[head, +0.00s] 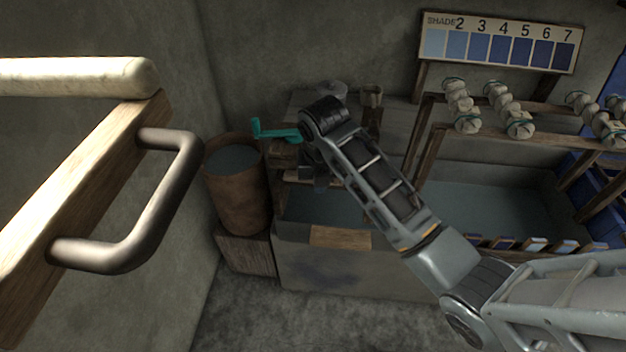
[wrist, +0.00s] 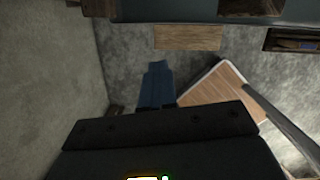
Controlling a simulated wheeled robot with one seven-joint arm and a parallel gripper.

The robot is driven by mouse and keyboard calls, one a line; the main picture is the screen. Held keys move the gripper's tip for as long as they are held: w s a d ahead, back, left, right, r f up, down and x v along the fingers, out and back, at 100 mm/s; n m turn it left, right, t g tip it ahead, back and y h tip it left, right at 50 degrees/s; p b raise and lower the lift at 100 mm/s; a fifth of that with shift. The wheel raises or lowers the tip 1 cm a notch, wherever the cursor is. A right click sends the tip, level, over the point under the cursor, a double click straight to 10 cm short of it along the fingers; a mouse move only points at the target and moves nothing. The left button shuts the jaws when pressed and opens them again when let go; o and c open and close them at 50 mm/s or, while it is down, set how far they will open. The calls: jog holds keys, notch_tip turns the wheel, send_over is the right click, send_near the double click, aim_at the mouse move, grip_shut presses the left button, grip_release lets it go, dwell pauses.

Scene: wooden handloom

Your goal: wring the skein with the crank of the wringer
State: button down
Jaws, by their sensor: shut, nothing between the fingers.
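The teal crank (head: 275,132) of the wringer sticks out to the left above the vat, at the back in the head view. A wooden block (head: 284,154) sits just below it. My gripper (wrist: 158,68) shows in the wrist view as blue fingers, shut together and empty, pointing down over the grey floor. In the head view my arm's wrist is just right of the crank and hides much of the wringer. The gripper is apart from the crank as far as I can see. I cannot make out a skein on the wringer.
A rusty barrel (head: 236,190) of liquid stands left of the vat (head: 345,268). Pale tied skeins (head: 467,118) hang on wooden rails at the right. A shade board (head: 502,45) is behind. A wooden beam (head: 85,180) with a metal handle (head: 160,225) fills the near left.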

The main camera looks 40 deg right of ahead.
jog(key=shift+s, duration=0.15)
jog(key=s, duration=1.1)
jog(key=shift+s+a, duration=0.3)
dwell(1.4)
jog(key=c, duration=1.9)
grip_release()
jog(key=o, duration=1.9)
